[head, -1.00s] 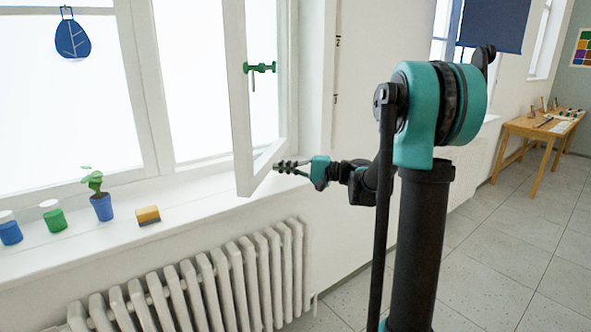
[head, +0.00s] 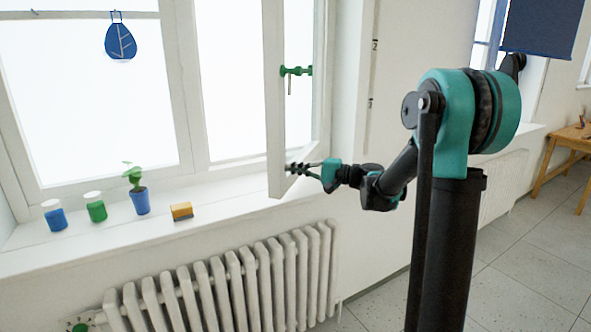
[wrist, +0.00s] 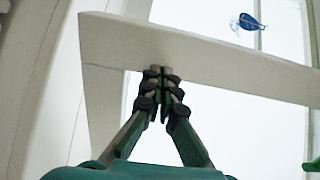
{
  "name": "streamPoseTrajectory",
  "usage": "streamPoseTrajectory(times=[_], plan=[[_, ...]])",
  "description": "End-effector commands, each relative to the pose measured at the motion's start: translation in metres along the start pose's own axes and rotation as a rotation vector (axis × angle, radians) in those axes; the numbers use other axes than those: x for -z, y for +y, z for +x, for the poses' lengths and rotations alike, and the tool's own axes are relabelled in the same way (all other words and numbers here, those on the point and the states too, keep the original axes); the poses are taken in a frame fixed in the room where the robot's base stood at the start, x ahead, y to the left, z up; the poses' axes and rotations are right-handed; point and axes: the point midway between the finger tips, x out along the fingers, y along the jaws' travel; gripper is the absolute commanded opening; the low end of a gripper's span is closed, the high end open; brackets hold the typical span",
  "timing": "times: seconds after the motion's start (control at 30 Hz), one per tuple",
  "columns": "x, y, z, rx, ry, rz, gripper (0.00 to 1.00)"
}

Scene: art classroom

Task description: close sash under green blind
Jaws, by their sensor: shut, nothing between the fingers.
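An open white window sash (head: 275,125) stands swung into the room above the sill. It carries a green handle (head: 296,71). In the wrist view its frame (wrist: 220,60) crosses the picture, with a corner at the left. My gripper (head: 291,168) is shut and empty at the sash's lower part. In the wrist view the fingertips (wrist: 161,74) overlap the lower edge of the frame bar; I cannot tell whether they touch it. No green blind shows in these frames; the only blind in view is dark blue (head: 542,28), on another window at the upper right.
A radiator (head: 235,285) is below. A blue leaf ornament (head: 120,42) hangs at the window. A wooden table (head: 572,140) stands at right.

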Motion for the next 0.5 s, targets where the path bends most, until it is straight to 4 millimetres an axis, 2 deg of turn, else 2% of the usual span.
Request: streamPoseTrajectory(times=[0.17,0.27,0.5], plan=[[-0.003,0.0,0.023,0.0,0.036,0.0,0.0],[-0.003,0.0,0.044,0.0,0.074,0.0,0.0],[0.003,0.0,0.115,0.0,0.208,0.0,0.0]])
